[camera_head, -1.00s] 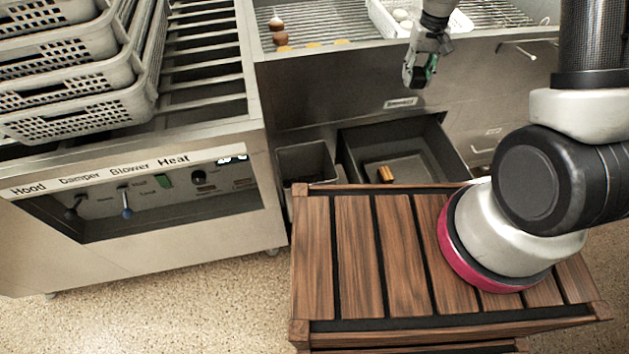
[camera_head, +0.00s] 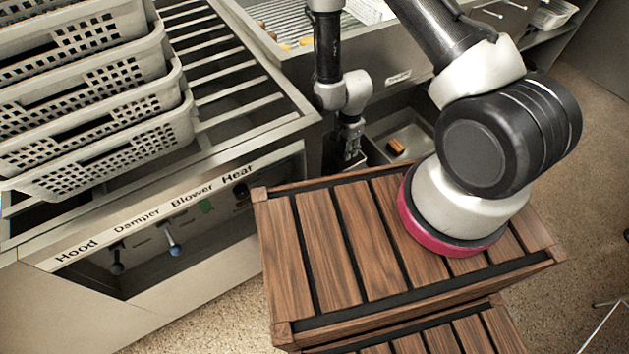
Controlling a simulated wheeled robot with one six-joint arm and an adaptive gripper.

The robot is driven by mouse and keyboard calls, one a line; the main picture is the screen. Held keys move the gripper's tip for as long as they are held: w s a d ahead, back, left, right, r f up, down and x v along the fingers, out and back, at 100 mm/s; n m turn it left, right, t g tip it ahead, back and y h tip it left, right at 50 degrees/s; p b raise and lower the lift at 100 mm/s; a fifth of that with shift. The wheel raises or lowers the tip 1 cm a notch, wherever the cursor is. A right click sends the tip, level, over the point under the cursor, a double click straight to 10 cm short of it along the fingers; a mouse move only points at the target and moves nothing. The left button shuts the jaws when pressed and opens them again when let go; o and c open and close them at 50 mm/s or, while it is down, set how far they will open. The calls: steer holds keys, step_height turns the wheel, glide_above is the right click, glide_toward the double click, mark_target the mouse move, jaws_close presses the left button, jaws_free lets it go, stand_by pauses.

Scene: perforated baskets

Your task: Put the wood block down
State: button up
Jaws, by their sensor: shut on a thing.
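My gripper (camera_head: 350,143) points down over the dark bin left of the open drawer (camera_head: 428,133), behind the slatted wooden crate. It is shut on the wood block, but the block is too small and dark between the fingers to make out clearly. A separate orange-brown block (camera_head: 395,147) lies on the floor of the open drawer, to the right of my gripper and apart from it.
Slatted wooden crates (camera_head: 330,245) stand in front, under my arm's base. Stacked perforated baskets (camera_head: 110,155) sit on the metal roller counter at left. A steel sink unit (camera_head: 385,85) stands behind the drawer. Speckled floor (camera_head: 215,315) is clear in front.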

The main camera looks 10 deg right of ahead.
steer(key=shift+m, duration=0.3)
steer(key=f, duration=1.3)
steer(key=shift+s+a+f, duration=0.2)
steer(key=shift+a+f, duration=0.15)
steer(key=shift+f, duration=2.55)
steer(key=shift+f, duration=0.2)
steer(key=o, duration=0.7)
steer(key=shift+o, duration=0.2)
step_height(320, 180, up, 12)
steer(key=shift+r, duration=0.2)
